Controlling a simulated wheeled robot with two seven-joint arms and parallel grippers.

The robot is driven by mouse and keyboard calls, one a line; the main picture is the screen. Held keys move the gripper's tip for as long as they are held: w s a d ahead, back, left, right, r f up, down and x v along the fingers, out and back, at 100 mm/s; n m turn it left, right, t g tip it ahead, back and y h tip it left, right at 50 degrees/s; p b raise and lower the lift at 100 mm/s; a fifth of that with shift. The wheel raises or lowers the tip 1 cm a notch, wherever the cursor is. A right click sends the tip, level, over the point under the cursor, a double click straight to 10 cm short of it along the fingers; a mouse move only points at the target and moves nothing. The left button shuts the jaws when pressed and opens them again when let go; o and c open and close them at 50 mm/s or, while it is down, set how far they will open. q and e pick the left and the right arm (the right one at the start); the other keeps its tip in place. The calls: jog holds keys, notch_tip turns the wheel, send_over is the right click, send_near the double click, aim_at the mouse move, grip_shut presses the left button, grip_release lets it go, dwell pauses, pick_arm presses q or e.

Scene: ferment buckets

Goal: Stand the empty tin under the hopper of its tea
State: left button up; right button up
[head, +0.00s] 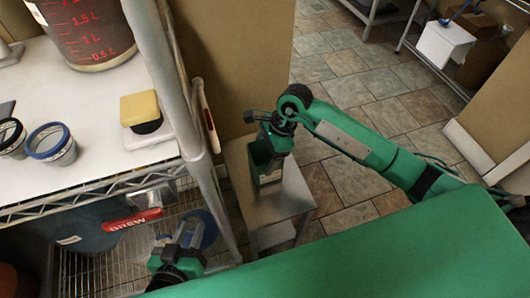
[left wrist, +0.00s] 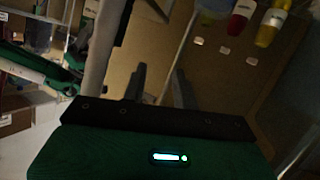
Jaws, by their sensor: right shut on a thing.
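A dark green, open-topped tin (head: 268,174) with a pale label is at the small metal table in the head view. My right gripper (head: 266,148) reaches down over it and is shut on its upper part. I cannot tell whether the tin's base touches the tabletop. My left gripper (head: 188,232) is low beside the wire shelf, its fingers apart and empty; they also show in the left wrist view (left wrist: 160,84). No hopper is clearly identifiable. Red and yellow containers (left wrist: 254,22) hang at the top right of the left wrist view.
The small metal table (head: 288,196) has bare top around the tin. A rack post stands between worktop and table.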

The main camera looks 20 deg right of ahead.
jog(key=o, duration=1.3)
jog(key=shift+f, duration=0.1)
jog(key=shift+c, duration=0.2)
jog(key=shift+o, duration=0.3)
